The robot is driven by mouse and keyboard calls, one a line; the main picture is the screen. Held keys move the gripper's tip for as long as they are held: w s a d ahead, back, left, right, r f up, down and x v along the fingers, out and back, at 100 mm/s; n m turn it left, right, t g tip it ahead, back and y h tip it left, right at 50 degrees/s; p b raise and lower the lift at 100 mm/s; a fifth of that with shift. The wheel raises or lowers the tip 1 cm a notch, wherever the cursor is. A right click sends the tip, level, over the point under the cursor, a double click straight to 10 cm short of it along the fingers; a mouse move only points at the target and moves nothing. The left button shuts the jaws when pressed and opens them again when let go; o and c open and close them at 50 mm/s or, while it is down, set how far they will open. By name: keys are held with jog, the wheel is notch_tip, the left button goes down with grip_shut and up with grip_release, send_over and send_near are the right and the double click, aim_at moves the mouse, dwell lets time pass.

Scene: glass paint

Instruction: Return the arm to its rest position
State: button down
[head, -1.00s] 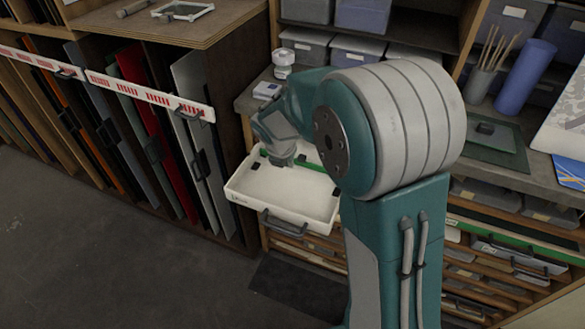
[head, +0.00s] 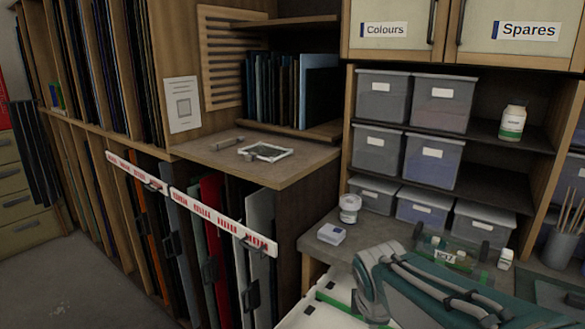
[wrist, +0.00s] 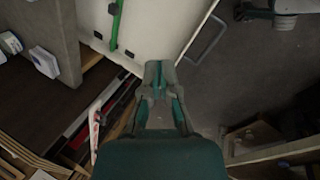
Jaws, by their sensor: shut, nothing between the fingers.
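My arm (head: 440,290) reaches in from the lower right of the head view, low in front of the bench. I cannot make out the fingertips there. In the wrist view my gripper (wrist: 158,68) is shut and empty, fingers together. The drawer has a green strip (wrist: 116,22) and a dark handle (wrist: 206,40). In the head view only part of the white drawer (head: 318,312) shows at the bottom edge, partly hidden by my arm.
Upright sheets in a rack (head: 205,240) stand left, behind a red-and-white bar (head: 222,215). The bench holds a lidded jar (head: 349,208), a small white box (head: 331,234) and a green-tinted glass piece (head: 450,252). Grey bins (head: 440,103) fill the shelves. Floor (head: 75,280) at lower left is clear.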

jog(key=s+r+m+t+y, duration=0.1)
jog(key=s+r+m, duration=0.2)
jog(key=s+m, duration=1.2)
jog(key=shift+d+m+y, duration=0.2)
jog(key=shift+m+y, duration=0.1)
jog(key=shift+m, duration=0.1)
